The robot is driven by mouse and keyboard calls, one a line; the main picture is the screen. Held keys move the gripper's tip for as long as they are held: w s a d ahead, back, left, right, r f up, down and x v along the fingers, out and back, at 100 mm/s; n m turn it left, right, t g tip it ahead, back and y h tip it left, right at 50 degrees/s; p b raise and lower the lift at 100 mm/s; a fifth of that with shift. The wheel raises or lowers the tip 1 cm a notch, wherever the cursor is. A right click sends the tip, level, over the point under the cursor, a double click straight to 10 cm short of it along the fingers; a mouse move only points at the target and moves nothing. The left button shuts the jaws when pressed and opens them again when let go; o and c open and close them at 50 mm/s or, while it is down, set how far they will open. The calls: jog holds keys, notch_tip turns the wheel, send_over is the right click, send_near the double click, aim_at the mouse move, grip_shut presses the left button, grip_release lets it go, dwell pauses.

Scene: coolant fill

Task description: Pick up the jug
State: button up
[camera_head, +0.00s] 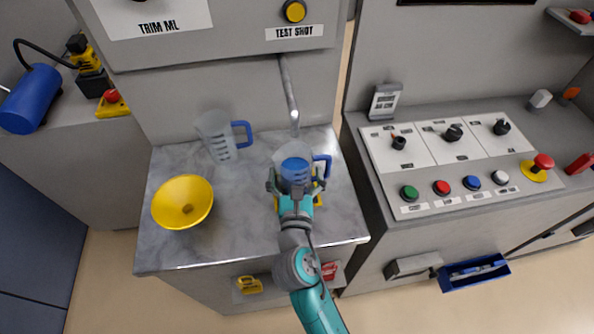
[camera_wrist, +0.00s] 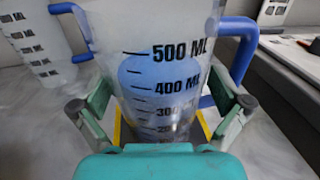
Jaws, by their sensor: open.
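A clear measuring jug (camera_head: 296,163) with a blue handle on its right stands on the marble counter, on a yellow-edged base (camera_head: 319,198). Blue liquid shows inside it. In the wrist view the jug (camera_wrist: 160,65) fills the middle, with black marks up to 500 ML. My gripper (camera_head: 292,185) is at the jug's near side. In the wrist view its open fingers (camera_wrist: 160,112) stand to the left and right of the jug's lower part. Whether the pads touch the jug is not clear. A second, empty-looking jug (camera_head: 215,138) with a blue handle stands further left.
A yellow funnel (camera_head: 183,202) sits at the counter's left. A metal spout pipe (camera_head: 289,90) hangs behind the jug, under the TEST SHOT panel (camera_head: 294,33). A control console (camera_head: 450,160) stands to the right. The counter between funnel and jug is bare.

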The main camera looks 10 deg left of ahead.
aim_at(295, 163)
jog(key=shift+c, duration=0.3)
jog(key=c, duration=1.6)
jog(key=shift+r, duration=0.15)
jog(key=shift+r, duration=0.7)
notch_tip(295, 163, up, 2)
jog(key=shift+r, duration=0.15)
jog(key=s+d, duration=0.2)
jog(key=s, duration=1.6)
jog(key=shift+f, duration=0.2)
